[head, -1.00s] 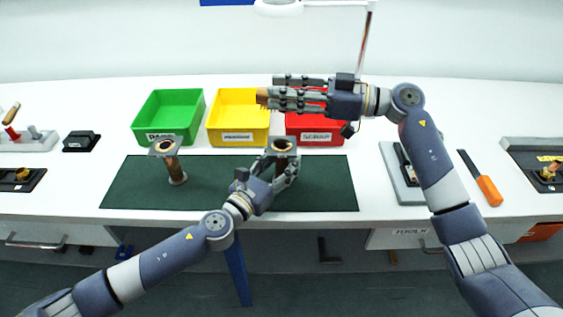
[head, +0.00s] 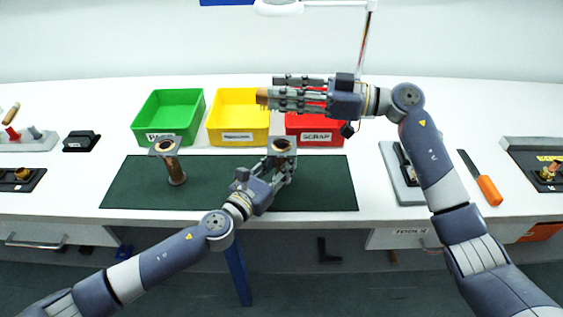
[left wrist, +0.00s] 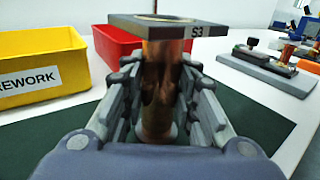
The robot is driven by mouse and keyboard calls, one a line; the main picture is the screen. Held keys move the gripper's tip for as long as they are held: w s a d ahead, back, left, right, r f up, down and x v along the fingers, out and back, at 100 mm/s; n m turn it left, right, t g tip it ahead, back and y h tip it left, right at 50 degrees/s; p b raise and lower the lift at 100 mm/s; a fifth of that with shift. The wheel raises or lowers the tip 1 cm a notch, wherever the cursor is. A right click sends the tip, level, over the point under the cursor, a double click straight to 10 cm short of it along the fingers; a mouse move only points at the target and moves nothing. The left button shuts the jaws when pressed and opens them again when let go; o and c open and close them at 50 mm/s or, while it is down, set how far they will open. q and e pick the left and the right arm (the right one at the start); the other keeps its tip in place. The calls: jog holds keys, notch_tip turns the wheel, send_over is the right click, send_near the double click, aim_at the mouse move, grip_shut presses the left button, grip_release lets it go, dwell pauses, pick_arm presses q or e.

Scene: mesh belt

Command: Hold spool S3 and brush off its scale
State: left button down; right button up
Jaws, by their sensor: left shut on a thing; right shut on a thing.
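Spool S3 (head: 291,151) stands on the green mat, a copper tube under a square grey flange. In the left wrist view its flange (left wrist: 225,39) bears the label S3, and its tube (left wrist: 158,85) is between the fingers. My left gripper (head: 277,163) is shut on this tube below the flange. My right gripper (head: 277,92) is above and behind the spool, over the yellow and red bins, shut on a tool whose tan end (head: 262,97) shows at the fingertips. The rest of this tool is hidden by the fingers. It is apart from the spool. Scale cannot be made out.
Another flanged spool (head: 175,168) stands on the mat (head: 225,190) to the left. Green (head: 150,118), yellow (head: 237,138) and red (head: 315,143) bins line the back. An orange-handled tool (head: 488,190) lies at the right. The mat between the spools is clear.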

dwell(0.5)
jog(key=shift+w+a+f+m+t+h, duration=0.15)
jog(key=shift+a+f+m+t+h, duration=0.1)
jog(key=shift+f+m+t, duration=0.25)
jog(key=shift+w+a+f+m+t+h, duration=0.15)
jog(key=shift+a+f+m+t, duration=0.15)
jog(key=shift+f+t, duration=0.4)
jog(key=shift+a+f+m+t, duration=0.25)
jog(key=shift+f+m+t, duration=0.25)
jog(key=shift+f+t, duration=0.25)
jog(key=shift+r, duration=0.1)
send_over(278, 143)
jog(key=shift+s+f, duration=0.1)
jog(key=shift+f, duration=2.55)
jog(key=shift+f, duration=0.45)
